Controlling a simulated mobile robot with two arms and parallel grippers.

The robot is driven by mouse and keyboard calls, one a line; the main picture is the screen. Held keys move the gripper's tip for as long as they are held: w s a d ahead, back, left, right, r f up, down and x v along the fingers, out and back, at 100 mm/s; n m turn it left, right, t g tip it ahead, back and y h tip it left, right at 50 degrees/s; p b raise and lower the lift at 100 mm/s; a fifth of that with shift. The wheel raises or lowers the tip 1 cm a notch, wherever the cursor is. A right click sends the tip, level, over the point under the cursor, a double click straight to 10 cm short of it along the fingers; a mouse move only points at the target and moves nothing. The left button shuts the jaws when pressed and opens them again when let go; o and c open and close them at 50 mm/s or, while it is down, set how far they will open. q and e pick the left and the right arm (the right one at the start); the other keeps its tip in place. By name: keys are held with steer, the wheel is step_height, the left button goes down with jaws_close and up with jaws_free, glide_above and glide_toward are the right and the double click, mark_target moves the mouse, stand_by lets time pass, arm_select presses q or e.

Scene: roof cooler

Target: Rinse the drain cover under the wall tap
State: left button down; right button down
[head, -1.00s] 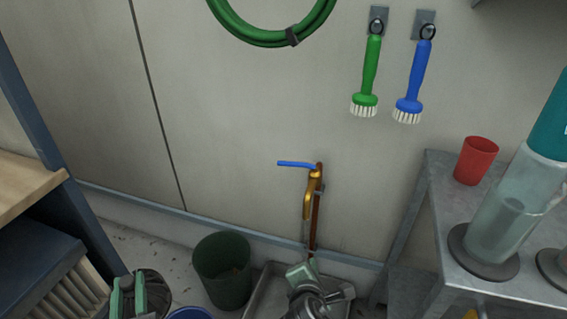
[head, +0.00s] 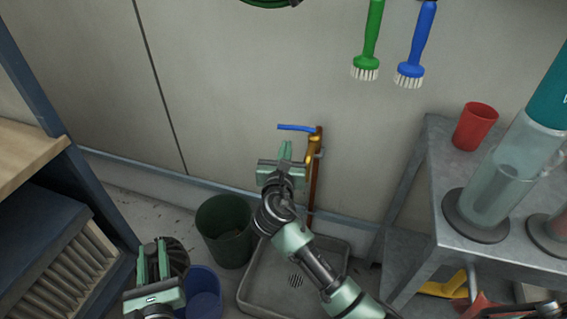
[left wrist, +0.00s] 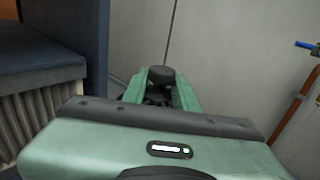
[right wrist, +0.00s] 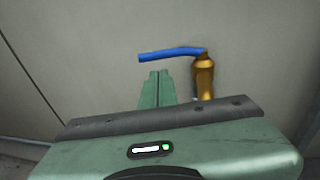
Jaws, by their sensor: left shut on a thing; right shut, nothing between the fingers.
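The wall tap (head: 315,148) is brass with a blue lever (head: 295,128) pointing left, on a copper pipe. In the right wrist view the tap (right wrist: 203,75) stands just right of my fingertips and the lever (right wrist: 170,54) above them. My right gripper (head: 286,150) is shut and empty, just below the lever; contact cannot be told. My left gripper (head: 163,245) is shut on a dark round thing, probably the drain cover (left wrist: 160,76), mostly hidden by the fingers. It is left of the green bin, away from the tap. No water shows.
A grey floor basin (head: 252,290) with a slotted drain lies below the tap. A dark green bin (head: 222,235) and blue bucket (head: 205,290) stand left of it. A metal table (head: 440,200) with a red cup (head: 475,127) is at right. A slatted shelf unit (head: 50,230) is at left.

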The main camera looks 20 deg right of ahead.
mark_target(287, 129)
arm_select(q)
steer(key=shift+f, duration=0.25)
arm_select(e)
steer(key=shift+w+d+r, duration=0.1)
steer(key=shift+w+d, duration=0.2)
steer(key=shift+w, duration=0.4)
steer(key=shift+w+d+r, duration=0.15)
steer(key=shift+w+d, duration=0.1)
steer(key=shift+w, duration=0.45)
steer(key=shift+w+d+r, duration=0.1)
steer(key=shift+w+d, duration=0.2)
steer(key=shift+w, duration=0.4)
arm_select(q)
steer(key=shift+r, duration=0.15)
steer(key=shift+r+p, duration=0.45)
arm_select(e)
steer(key=shift+w+r+m+g+h, duration=0.25)
steer(key=shift+w+m+g+h, duration=0.05)
steer(key=shift+w+m+h, duration=0.45)
arm_select(q)
steer(key=shift+r+p, duration=0.4)
arm_select(e)
steer(key=shift+w+f, duration=0.15)
steer(key=shift+w, duration=0.05)
arm_select(q)
steer(key=shift+f, duration=0.1)
arm_select(e)
steer(key=shift+f, duration=0.1)
